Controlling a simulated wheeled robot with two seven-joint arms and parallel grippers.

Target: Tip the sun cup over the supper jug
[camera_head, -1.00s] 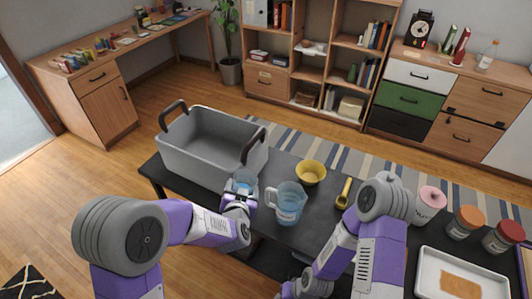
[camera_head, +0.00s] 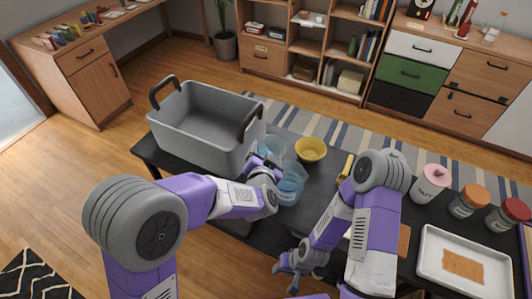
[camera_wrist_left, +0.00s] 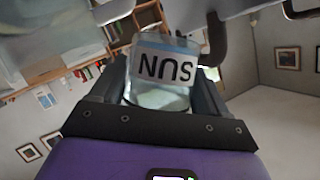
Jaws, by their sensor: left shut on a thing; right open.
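The sun cup (camera_head: 272,147), clear with a "SUN" label, is held by my left gripper (camera_head: 266,164). In the left wrist view the cup (camera_wrist_left: 162,68) sits between the fingers, its label upside down in the picture. A clear jug with a bluish tint (camera_head: 290,187), seemingly the supper jug, stands on the dark table, partly hidden by my left gripper. The cup is at the jug's upper left, close to its rim; I cannot tell its exact tilt or whether they touch. My right gripper (camera_head: 287,266) is open and empty, low near the table's front edge.
A grey bin (camera_head: 197,140) with dark handles stands left of the cup. A yellow bowl (camera_head: 311,151) is behind the jug, and a yellow utensil (camera_head: 346,168) lies to the right. A nut jar (camera_head: 430,184), lidded jars (camera_head: 468,201) and a white tray (camera_head: 428,263) are further right.

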